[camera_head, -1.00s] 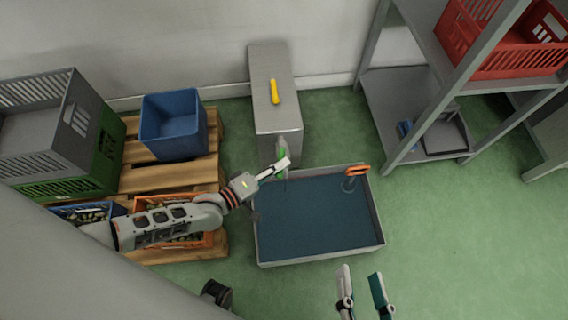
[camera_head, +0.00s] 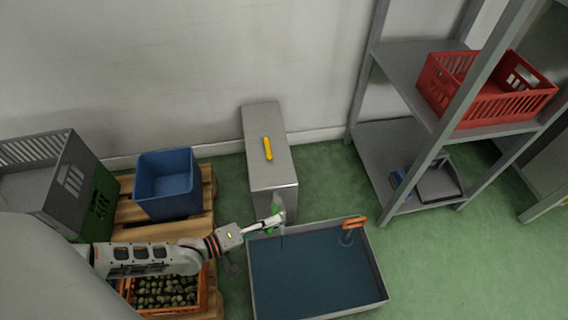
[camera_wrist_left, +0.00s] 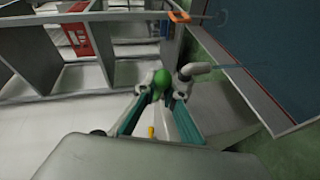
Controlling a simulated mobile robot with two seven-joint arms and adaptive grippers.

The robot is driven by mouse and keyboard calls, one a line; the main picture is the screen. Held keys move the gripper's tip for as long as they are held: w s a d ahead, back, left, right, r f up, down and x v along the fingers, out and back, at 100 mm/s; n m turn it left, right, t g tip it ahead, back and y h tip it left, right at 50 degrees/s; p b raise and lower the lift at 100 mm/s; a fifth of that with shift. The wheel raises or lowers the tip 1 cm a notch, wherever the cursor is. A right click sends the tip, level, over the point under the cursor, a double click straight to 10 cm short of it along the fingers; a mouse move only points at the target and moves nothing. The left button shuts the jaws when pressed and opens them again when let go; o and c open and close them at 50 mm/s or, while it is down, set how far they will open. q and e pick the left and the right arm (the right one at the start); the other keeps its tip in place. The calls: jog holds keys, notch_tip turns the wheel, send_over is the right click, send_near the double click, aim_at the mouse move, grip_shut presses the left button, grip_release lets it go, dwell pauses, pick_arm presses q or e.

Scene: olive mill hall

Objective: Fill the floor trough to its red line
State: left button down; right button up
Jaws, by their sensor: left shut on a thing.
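The floor trough (camera_head: 379,275) is a wide grey-rimmed basin with a dark blue surface inside. My right gripper is not in view.
An orange hooked piece (camera_head: 354,222) sits at the trough's back rim. A wooden pallet (camera_head: 205,222) at left carries a blue bin (camera_head: 167,182) and an orange crate of olives (camera_head: 205,292). Grey shelving (camera_head: 390,150) with a red crate (camera_head: 490,97) stands right. Green floor right of the trough is clear.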

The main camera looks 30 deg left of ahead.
pick_arm(q)
jog(key=shift+s+f, duration=0.25)
jog(key=shift+s, duration=0.05)
jog(key=c, duration=2.4)
grip_release()
jog(key=shift+r, duration=0.1)
jog(key=shift+w+r, duration=0.1)
jog(key=shift+a, duration=0.1)
jog(key=v, duration=1.2)
